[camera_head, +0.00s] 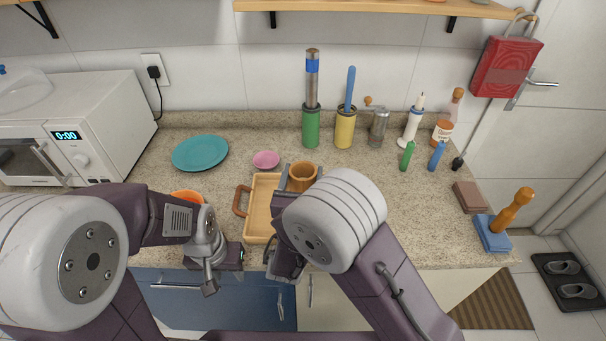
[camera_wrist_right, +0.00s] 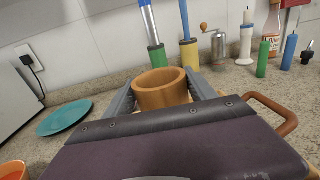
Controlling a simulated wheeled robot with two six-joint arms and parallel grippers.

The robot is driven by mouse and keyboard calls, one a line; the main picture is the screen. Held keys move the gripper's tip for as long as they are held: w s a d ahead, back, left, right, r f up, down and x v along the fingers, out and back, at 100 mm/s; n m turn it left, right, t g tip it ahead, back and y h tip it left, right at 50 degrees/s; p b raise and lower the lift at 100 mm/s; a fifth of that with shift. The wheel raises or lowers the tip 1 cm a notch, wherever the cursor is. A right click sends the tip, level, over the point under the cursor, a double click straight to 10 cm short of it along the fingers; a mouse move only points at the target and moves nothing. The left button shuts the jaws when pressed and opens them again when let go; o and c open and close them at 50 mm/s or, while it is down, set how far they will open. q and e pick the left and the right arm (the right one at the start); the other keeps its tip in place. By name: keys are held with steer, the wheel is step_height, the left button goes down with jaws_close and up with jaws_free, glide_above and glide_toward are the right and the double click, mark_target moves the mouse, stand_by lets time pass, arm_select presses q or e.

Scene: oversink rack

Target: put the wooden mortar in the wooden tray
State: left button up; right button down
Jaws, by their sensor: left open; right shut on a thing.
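The wooden mortar (camera_head: 303,173) is an orange-brown cup. My right gripper (camera_head: 297,183) is shut on it, and the wrist view shows one finger on each side of the mortar (camera_wrist_right: 161,88). The wooden tray (camera_head: 262,199) is light wood with a brown side handle (camera_head: 240,200) at its left. My right arm hides the tray's right part. The mortar appears at the tray's upper right; I cannot tell whether it is above the tray or beside it. My left gripper (camera_head: 214,270) is open and empty near the counter's front edge, left of the tray.
An orange bowl (camera_head: 187,194) is partly hidden by my left arm. A teal plate (camera_head: 200,153) and pink saucer (camera_head: 266,159) lie behind. Green (camera_head: 310,128) and yellow (camera_head: 345,129) holders, a grinder (camera_head: 379,127) and candles stand at the back.

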steer(key=shift+s+d, duration=0.1)
steer(key=shift+c, duration=1.5)
jaws_free()
steer(key=shift+f, duration=0.1)
steer(key=shift+r, duration=0.25)
steer(key=s+a+b, duration=0.1)
steer(key=s, duration=1.1)
steer(key=shift+a, duration=0.3)
